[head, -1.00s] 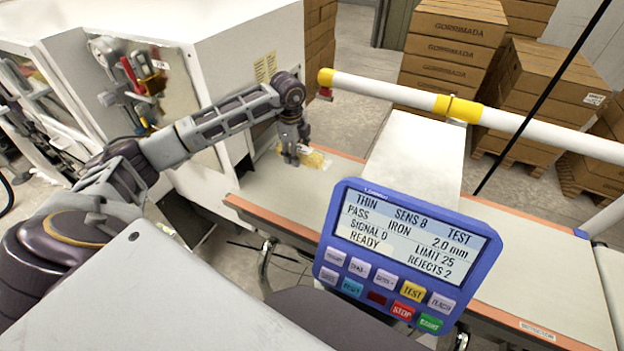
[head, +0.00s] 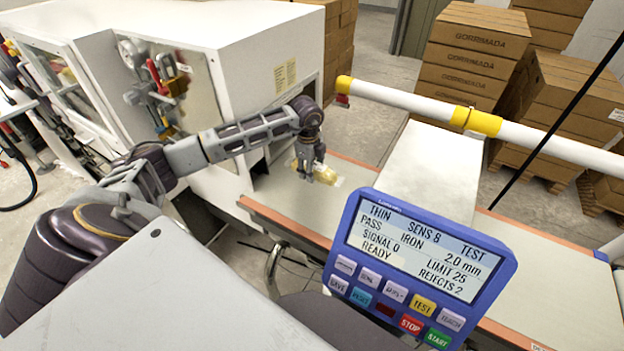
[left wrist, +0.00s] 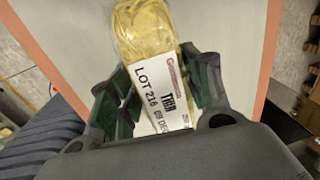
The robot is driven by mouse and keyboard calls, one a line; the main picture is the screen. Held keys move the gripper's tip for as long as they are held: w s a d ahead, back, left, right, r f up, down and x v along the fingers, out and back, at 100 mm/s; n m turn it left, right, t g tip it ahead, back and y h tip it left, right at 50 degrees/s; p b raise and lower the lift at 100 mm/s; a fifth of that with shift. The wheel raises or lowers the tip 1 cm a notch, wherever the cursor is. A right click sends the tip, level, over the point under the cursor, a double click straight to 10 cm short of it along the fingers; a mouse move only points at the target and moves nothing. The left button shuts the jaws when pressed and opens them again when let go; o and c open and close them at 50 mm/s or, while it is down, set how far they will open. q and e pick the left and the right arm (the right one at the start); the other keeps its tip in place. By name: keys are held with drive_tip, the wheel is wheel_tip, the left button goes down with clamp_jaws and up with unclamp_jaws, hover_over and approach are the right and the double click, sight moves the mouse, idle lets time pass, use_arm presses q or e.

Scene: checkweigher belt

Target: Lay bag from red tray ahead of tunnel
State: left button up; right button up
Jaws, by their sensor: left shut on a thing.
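A clear bag of yellow contents (head: 325,173) with a white label is at my left gripper (head: 308,175), over the belt (head: 352,183) in front of the white tunnel housing (head: 426,162). In the left wrist view the bag (left wrist: 146,35) lies between the fingers of my left gripper (left wrist: 158,100), which are shut on its labelled end. The label reads LOT 216. Whether the bag touches the belt is hard to tell. The red tray is not in view. My right gripper is not in view.
A blue control panel (head: 415,265) stands at the front, reading PASS and READY. A white machine cabinet (head: 240,70) stands at the left. The belt before the tunnel looks otherwise clear.

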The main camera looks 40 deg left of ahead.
sight(311, 186)
use_arm(q)
drive_tip(key=shift+f, duration=0.25)
wheel_tip(311, 186, down, 4)
drive_tip(key=shift+f+p, duration=0.1)
drive_tip(key=shift+p, duration=0.25)
drive_tip(key=shift+f, duration=0.3)
drive_tip(key=shift+f, duration=0.1)
drive_tip(key=o, duration=1.3)
drive_tip(key=r, duration=0.3)
drive_tip(key=r+b, duration=0.1)
drive_tip(key=r, duration=0.3)
drive_tip(key=s+r, duration=0.1)
drive_tip(key=r, duration=0.2)
drive_tip(key=shift+r+b, duration=0.35)
drive_tip(key=shift+s+r, duration=0.15)
drive_tip(key=shift+r, duration=0.6)
